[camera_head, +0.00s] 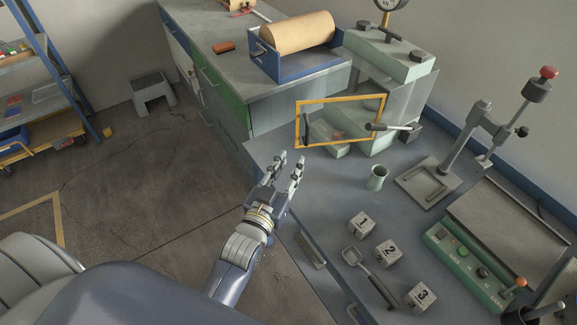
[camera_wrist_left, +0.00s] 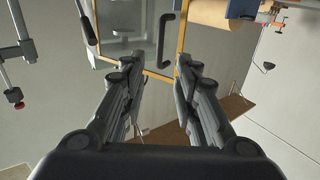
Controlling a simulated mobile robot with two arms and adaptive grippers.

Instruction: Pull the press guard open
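The press guard (camera_head: 342,101) is a clear panel in a yellow frame on the front of the pale green press (camera_head: 392,55). It looks closed. A dark upright handle (camera_head: 306,122) sits near its left edge. In the left wrist view the handle (camera_wrist_left: 166,40) shows as a black bar beyond the fingertips, by the yellow frame (camera_wrist_left: 181,32). My left gripper (camera_head: 290,159) is in front of and below the guard, over the bench's left edge. Its fingers are spread and empty, and apart from the handle. In the left wrist view the gripper (camera_wrist_left: 155,76) points toward the handle. My right gripper is not visible.
A green cup (camera_head: 377,178) stands right of my left gripper. Numbered blocks (camera_head: 362,223), a scoop (camera_head: 362,266) and a green control box (camera_head: 465,258) lie nearer. A lever press (camera_head: 450,150) stands right. A blue tray with a brown roll (camera_head: 297,33) is behind. Open floor lies left.

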